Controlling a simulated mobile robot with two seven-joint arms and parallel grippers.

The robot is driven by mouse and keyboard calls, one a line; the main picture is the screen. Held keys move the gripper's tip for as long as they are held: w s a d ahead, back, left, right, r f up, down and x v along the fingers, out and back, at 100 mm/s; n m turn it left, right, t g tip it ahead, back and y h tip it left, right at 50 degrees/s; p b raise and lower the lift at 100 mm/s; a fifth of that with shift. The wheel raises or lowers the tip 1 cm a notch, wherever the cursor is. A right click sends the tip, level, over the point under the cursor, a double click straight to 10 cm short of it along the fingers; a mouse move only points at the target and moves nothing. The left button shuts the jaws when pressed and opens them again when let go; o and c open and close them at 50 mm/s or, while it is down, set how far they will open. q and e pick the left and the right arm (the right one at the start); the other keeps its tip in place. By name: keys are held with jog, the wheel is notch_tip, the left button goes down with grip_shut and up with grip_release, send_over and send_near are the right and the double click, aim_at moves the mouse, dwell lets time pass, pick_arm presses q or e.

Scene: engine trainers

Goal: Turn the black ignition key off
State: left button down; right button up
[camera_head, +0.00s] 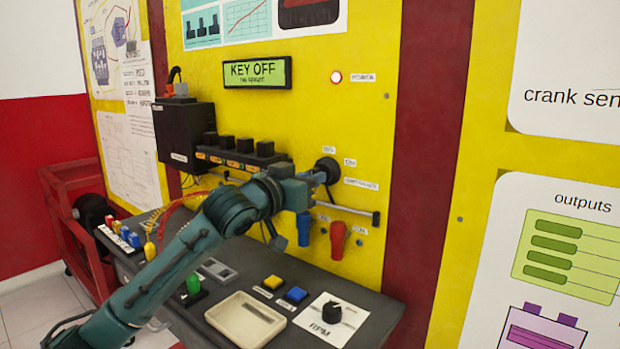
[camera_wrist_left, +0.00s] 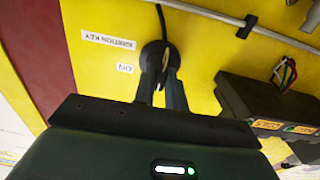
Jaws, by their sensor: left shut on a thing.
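The black ignition key switch (camera_head: 328,164) is on the yellow panel, beside small ON and OFF style labels. My left gripper (camera_head: 318,178) reaches it from the left and is shut on the key. The two fingers (camera_wrist_left: 160,78) close together at the switch, hiding most of the key. The display (camera_head: 257,73) reads "KEY OFF". My right gripper is not in view.
Blue (camera_head: 304,228) and red (camera_head: 337,240) handles hang below the switch, close to my arm. A grey rail (camera_head: 350,210) runs along the panel. The desk below holds a beige tray (camera_head: 238,324), buttons and an RPM knob (camera_head: 331,311).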

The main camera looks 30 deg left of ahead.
pick_arm(q)
jog(key=c, duration=1.4)
grip_release()
jog(key=shift+c, duration=0.2)
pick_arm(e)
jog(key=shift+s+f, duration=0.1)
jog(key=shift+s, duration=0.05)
